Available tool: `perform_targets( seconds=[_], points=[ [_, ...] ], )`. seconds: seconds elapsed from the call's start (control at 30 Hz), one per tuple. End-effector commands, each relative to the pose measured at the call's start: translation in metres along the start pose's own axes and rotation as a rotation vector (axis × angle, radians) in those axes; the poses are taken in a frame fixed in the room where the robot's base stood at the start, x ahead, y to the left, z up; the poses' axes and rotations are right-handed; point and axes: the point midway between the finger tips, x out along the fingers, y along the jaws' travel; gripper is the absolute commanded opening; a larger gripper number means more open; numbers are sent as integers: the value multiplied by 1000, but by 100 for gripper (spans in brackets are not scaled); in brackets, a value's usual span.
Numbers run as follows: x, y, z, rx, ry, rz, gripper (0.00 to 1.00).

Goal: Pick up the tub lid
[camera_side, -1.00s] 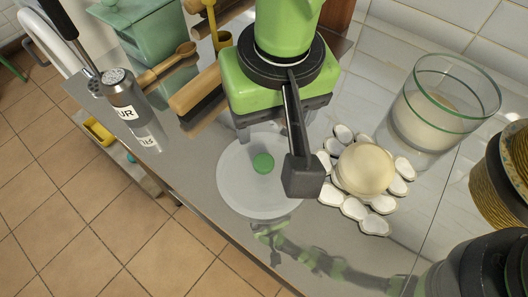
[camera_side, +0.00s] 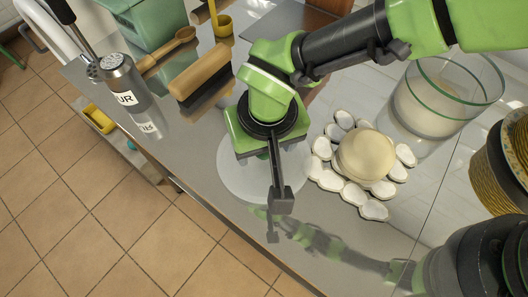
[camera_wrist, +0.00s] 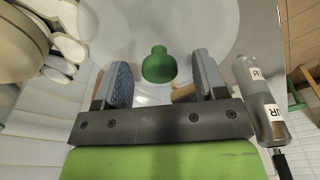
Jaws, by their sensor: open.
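The tub lid (camera_side: 236,186) is a pale, translucent disc lying flat on the steel table. Its green knob (camera_wrist: 158,65) shows in the wrist view, between the two fingers and a little beyond them; my gripper hides it in the side view. My gripper (camera_wrist: 158,82) is open, with one finger on each side of the knob and gaps on both sides. In the side view my green gripper body (camera_side: 262,135) is above the lid and covers its upper part.
A pale round dough ball (camera_side: 366,156) on white pebble-like pieces (camera_side: 372,210) is close right of the lid. A glass tub (camera_side: 440,100) stands behind it. A wooden brush (camera_side: 200,75) and labelled shaker (camera_side: 122,85) are left. The table's front edge is near the lid.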

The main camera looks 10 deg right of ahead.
Motion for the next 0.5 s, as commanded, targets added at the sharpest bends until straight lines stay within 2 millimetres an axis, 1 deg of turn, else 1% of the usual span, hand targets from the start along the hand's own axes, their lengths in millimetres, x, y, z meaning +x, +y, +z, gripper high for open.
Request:
perform_targets(
  seconds=[0.07,0.1,0.27,0.3,0.33,0.37,0.4,0.5],
  points=[
    [0,0,0,0,0,0,65],
    [0,0,0,0,0,0,63],
    [0,0,0,0,0,0,26],
    [-1,0,0,0,0,0,17],
    [-1,0,0,0,0,0,11],
    [-1,0,0,0,0,0,11],
    [-1,0,0,0,0,0,7],
    [-1,0,0,0,0,0,7]
  ],
)
